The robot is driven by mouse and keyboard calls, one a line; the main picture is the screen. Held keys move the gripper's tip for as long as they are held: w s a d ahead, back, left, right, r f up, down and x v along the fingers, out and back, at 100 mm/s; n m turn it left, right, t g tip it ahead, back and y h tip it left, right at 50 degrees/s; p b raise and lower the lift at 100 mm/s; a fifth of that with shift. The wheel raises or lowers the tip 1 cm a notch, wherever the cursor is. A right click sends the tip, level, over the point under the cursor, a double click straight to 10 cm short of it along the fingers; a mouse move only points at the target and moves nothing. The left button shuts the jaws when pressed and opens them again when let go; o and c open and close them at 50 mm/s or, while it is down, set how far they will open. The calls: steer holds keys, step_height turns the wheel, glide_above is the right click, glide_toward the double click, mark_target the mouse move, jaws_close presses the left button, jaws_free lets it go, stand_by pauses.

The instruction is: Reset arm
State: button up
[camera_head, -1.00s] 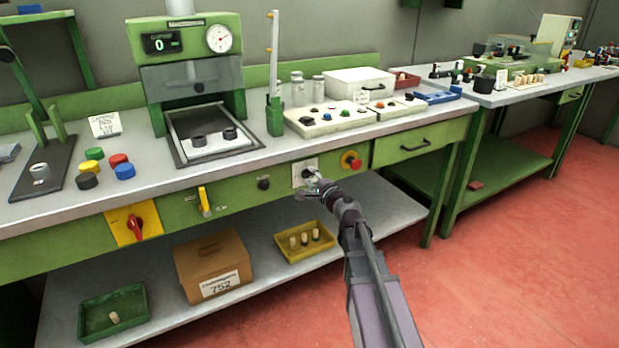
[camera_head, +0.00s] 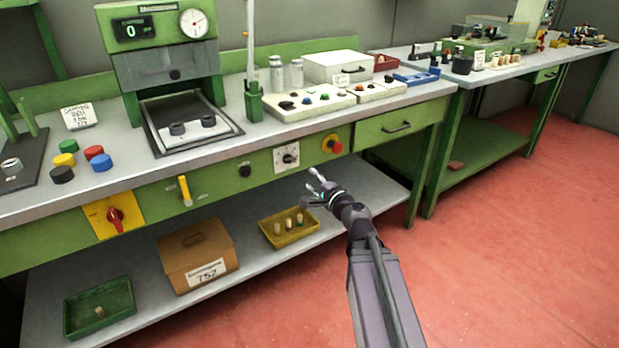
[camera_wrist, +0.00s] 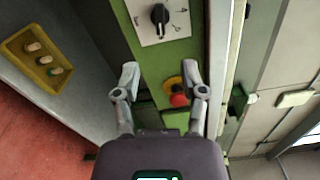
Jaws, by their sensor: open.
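My gripper (camera_head: 312,187) is open and empty in front of the green workbench, in the air below the panel with the black rotary knob (camera_head: 288,158). In the wrist view my gripper (camera_wrist: 160,88) has its two fingers spread apart, with nothing between them but the bench front behind. The rotary knob (camera_wrist: 160,16) on its white plate is beyond the fingers in that view, and the red emergency button (camera_wrist: 179,97) shows beside the right finger.
A yellow tray (camera_head: 290,241) with several corks, a cardboard box (camera_head: 170,268) and a green tray (camera_head: 72,325) stand on the lower shelf. The bench top (camera_head: 300,135) holds a press and control boxes. The red floor (camera_head: 480,260) at right is clear.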

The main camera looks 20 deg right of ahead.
stand_by(0.3)
steer(key=s+a+f+n+g+y, duration=0.2)
steer(key=s+a+f+n+g, duration=0.4)
steer(key=a+f+n+g, duration=0.4)
steer(key=s+d+f+n+g+h, duration=0.5)
steer(key=s+f+n+g+h, duration=0.25)
steer(key=s, duration=0.35)
step_height(320, 180, up, 34)
steer(key=p, duration=3.4)
steer(key=shift+s+d+f+m+p, duration=0.15)
steer(key=shift+d+f+m+p, duration=0.1)
steer(key=shift+m+p, duration=0.15)
steer(key=shift+a, duration=0.1)
